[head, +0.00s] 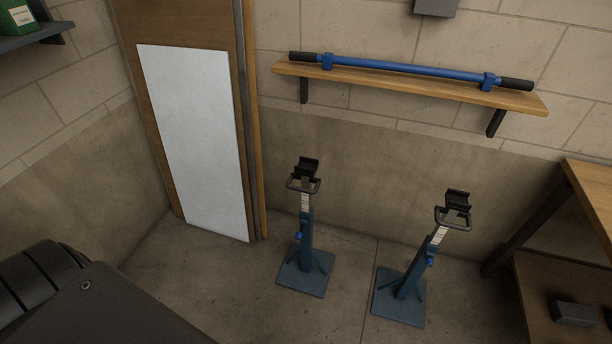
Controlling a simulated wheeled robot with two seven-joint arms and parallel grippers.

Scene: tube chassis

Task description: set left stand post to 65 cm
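Two blue stands with square base plates stand upright on the floor, apart from each other. The left stand (305,245) has a pale scale-marked post (305,203), a looped handle (303,186) and a black cradle (307,167) on top. A bright blue knob (298,236) sits on its column. The right stand (408,278) looks alike, with its own marked post (438,236) and black cradle (457,200). The scale numbers are too small to read. Neither of my grippers is in view, and nothing touches the stands.
A blue bar (405,68) with black ends rests on a wooden wall shelf (400,87) behind the stands. A wooden door with a white panel (195,140) is at left. A wooden bench (592,190) stands at right. Floor left of the left stand is clear.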

